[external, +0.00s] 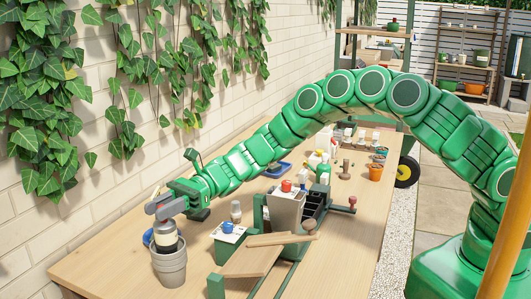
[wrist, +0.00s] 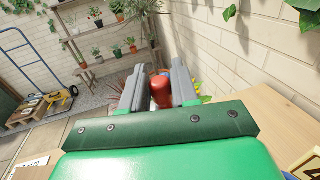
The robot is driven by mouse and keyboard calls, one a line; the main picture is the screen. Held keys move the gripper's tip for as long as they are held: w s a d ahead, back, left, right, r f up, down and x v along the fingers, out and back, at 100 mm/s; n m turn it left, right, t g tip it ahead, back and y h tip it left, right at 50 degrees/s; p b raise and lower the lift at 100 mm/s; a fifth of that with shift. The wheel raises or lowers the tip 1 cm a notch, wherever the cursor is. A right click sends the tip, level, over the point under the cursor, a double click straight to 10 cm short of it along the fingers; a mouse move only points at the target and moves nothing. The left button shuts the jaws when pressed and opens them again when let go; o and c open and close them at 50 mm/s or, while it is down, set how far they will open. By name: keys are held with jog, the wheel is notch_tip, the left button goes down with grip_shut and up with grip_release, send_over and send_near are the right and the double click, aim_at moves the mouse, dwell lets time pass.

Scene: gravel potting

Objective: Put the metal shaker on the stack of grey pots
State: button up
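The shaker is upright, with a silver-grey body and a dark lower part. The stack of grey pots (external: 169,269) stands directly below. The shaker's lower end is at the pots' rim; I cannot tell whether it rests there.
A green box with a blue knob (external: 228,233), a small grey bottle (external: 236,211) and a wooden ramp (external: 254,258) stand to the right. The brick wall (external: 120,190) runs along the left.

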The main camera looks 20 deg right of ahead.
jog(key=o, duration=0.4)
jog(key=shift+c, duration=0.2)
jog(key=shift+r, duration=0.2)
jog(key=v, duration=1.2)
jog(key=shift+f, duration=0.1)
